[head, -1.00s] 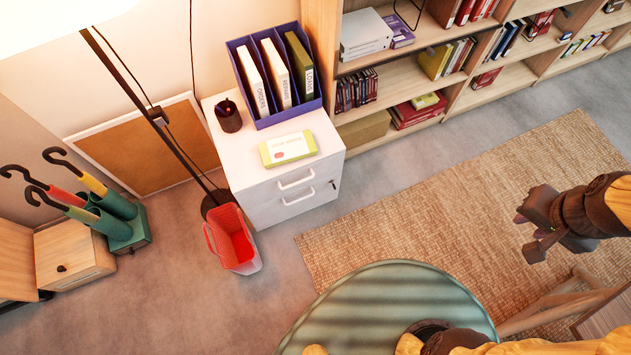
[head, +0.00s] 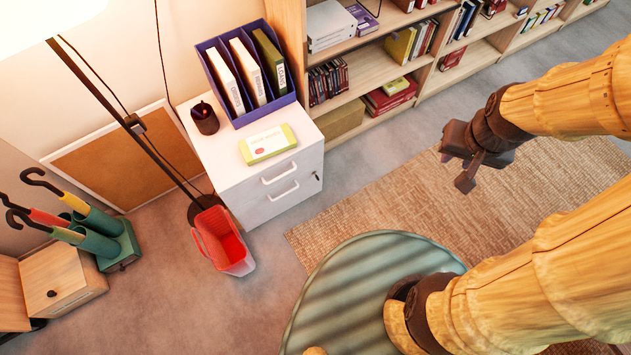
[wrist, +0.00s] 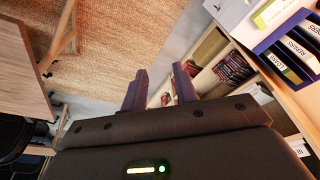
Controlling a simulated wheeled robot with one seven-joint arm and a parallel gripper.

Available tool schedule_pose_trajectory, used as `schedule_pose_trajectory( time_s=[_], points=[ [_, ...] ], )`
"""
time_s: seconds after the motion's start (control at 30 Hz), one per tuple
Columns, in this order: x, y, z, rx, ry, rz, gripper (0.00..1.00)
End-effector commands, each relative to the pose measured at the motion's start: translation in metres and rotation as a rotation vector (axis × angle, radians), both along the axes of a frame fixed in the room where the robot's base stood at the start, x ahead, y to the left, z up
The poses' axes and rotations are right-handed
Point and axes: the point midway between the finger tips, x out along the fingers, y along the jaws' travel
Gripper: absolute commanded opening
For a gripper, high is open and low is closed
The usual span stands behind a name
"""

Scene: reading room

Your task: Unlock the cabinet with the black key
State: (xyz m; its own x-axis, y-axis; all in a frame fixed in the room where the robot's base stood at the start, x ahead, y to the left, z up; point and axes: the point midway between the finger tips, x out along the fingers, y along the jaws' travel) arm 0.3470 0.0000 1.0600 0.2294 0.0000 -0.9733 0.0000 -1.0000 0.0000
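The white cabinet (head: 235,190) stands against the wall in the head view, with two drawer handles on its front. A small dark item (head: 318,176) sits at the upper right of that front; I cannot tell whether it is a lock alone or a key in it. No separate black key can be made out. My gripper (head: 462,170) is above the woven rug, right of the cabinet and well apart from it. In the wrist view its two fingers (wrist: 160,90) stand apart with nothing visible between them.
A purple file holder (head: 285,99), a dark cup (head: 205,118) and a green-edged box (head: 268,145) are on the cabinet. A red bin (head: 210,240) stands before it. A bookshelf (head: 428,78) lines the back. A round green table (head: 340,290) is in front.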

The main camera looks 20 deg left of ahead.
Motion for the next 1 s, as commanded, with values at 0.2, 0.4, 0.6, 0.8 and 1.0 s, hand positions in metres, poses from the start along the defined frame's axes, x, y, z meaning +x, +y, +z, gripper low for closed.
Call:
schedule_pose_trajectory(
  time_s=[0.2, 0.4, 0.6, 0.8, 1.0],
  points=[
    [0.002, 0.0, -0.005, -0.002, -0.002, 0.006, 0.29],
    [0.021, -0.002, -0.053, -0.033, -0.022, 0.088, 0.29],
    [0.059, 0.002, -0.143, -0.068, -0.077, 0.27, 0.29],
    [0.091, 0.016, -0.236, -0.064, -0.149, 0.466, 0.29],
    [0.113, 0.04, -0.331, -0.017, -0.236, 0.644, 0.29]
  ],
)
